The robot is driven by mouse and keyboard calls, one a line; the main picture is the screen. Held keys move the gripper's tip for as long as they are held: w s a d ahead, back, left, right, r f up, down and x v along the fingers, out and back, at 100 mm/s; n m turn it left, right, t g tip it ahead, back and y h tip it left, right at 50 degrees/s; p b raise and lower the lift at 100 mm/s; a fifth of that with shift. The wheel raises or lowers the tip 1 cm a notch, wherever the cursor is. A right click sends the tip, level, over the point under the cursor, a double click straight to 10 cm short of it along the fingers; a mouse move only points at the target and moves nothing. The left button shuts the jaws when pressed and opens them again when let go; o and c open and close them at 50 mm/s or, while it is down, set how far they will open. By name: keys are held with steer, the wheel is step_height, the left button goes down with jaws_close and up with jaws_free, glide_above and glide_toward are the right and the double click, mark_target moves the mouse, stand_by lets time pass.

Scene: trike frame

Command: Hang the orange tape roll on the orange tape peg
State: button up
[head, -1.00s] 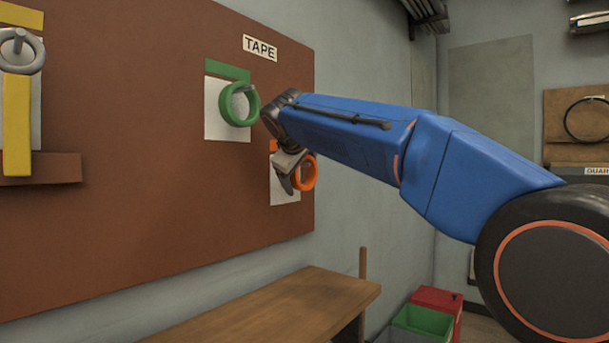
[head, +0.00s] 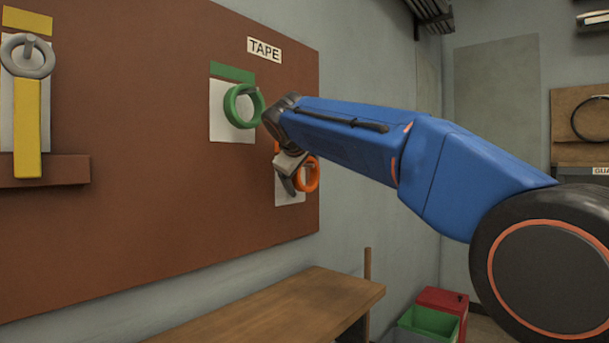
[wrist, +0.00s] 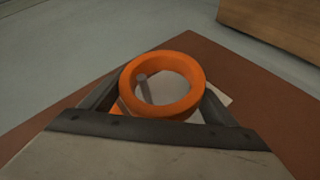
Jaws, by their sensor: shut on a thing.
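The orange tape roll (head: 313,174) is a thick orange ring close in front of the lower white card (head: 291,196) on the brown board. My gripper (head: 292,180) is shut on the roll. In the wrist view the roll (wrist: 193,75) sits between the two dark fingers of my gripper (wrist: 158,105). A grey peg (wrist: 142,92) shows through the roll's opening, near its left inner side. I cannot tell whether the peg passes into the ring or stands just behind it. In the head view the peg is hidden.
A green tape roll (head: 231,105) hangs at the upper card, close to my wrist. The TAPE label (head: 264,49) is above. A yellow tool (head: 27,130) hangs at the far left. A wooden bench (head: 290,305) stands below, with red and green bins (head: 430,320) beside it.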

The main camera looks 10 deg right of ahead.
steer(key=shift+w+a+f, duration=0.4)
steer(key=shift+f, duration=0.1)
steer(key=o, duration=1.5)
steer(key=shift+o, duration=0.2)
steer(key=d+v, duration=0.1)
steer(key=v, duration=1.7)
steer(key=s+d+f+m+g+y, duration=0.15)
steer(key=s+d+f, duration=0.25)
steer(key=s+f, duration=0.55)
steer(key=s+d+f+m+g+y, duration=0.15)
steer(key=s+d+f, duration=0.25)
steer(key=f, duration=1.1)
steer(key=s+d+f+m+g, duration=0.15)
steer(key=s+d+f, duration=0.45)
steer(key=f, duration=0.6)
steer(key=s+f+m+g, duration=0.1)
steer(key=s+f, duration=0.5)
steer(key=f, duration=0.2)
steer(key=s+a+f+m+y, duration=0.1)
steer(key=s+f, duration=0.5)
steer(key=f, duration=0.3)
steer(key=shift+m+g, duration=0.35)
steer(key=shift+w+a, duration=0.1)
